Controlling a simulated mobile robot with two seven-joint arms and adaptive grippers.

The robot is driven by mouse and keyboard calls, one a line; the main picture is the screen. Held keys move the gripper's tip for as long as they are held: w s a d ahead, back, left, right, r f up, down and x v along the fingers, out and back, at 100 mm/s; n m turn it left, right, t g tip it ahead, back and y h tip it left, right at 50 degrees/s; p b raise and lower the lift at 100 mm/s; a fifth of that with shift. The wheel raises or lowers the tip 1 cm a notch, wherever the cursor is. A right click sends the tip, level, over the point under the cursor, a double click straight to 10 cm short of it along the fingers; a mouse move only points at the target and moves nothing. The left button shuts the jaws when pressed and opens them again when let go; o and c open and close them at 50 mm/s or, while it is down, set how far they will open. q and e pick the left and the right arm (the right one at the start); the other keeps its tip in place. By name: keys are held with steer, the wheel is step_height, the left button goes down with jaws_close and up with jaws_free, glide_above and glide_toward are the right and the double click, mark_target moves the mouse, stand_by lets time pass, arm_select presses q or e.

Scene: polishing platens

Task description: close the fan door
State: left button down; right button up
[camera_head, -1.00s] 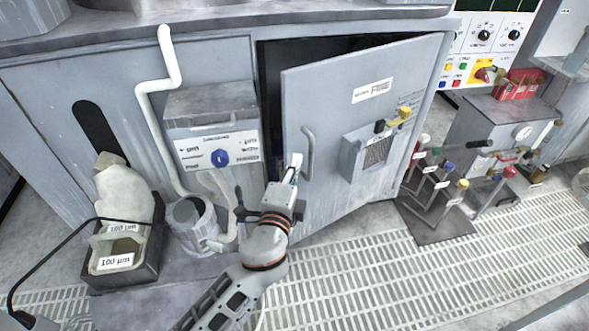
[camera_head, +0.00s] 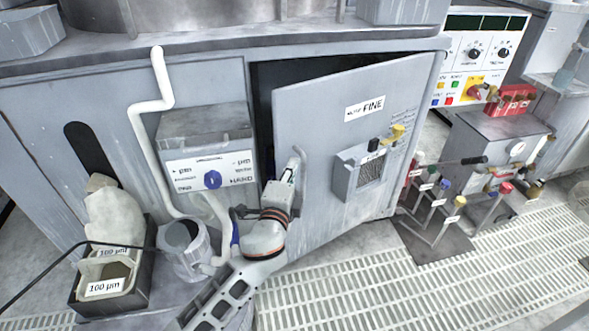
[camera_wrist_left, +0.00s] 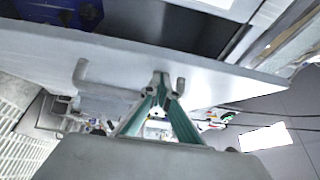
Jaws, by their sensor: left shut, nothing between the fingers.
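The fan door (camera_head: 315,140) is a grey cabinet door with a "FINE" label. It stands ajar, with a dark gap along its left and top edges. Its vertical bar handle (camera_head: 301,157) is near the left edge, partly hidden by my left gripper (camera_head: 292,167). That gripper is shut and empty, its fingertips at the handle. My right gripper is not in view.
A control box (camera_head: 205,165) and white pipe (camera_head: 150,110) are left of the door. Coloured valves (camera_head: 440,202) stand at the right. Grated floor (camera_head: 370,275) in front is clear.

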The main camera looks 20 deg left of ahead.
mark_target(281, 156)
arm_select(q)
steer(key=w+a, duration=0.1)
steer(key=a, duration=0.1)
steer(key=w+a, duration=0.2)
steer(key=shift+a+r, duration=0.15)
steer(key=shift+w+a, duration=0.1)
steer(key=shift+a, duration=0.05)
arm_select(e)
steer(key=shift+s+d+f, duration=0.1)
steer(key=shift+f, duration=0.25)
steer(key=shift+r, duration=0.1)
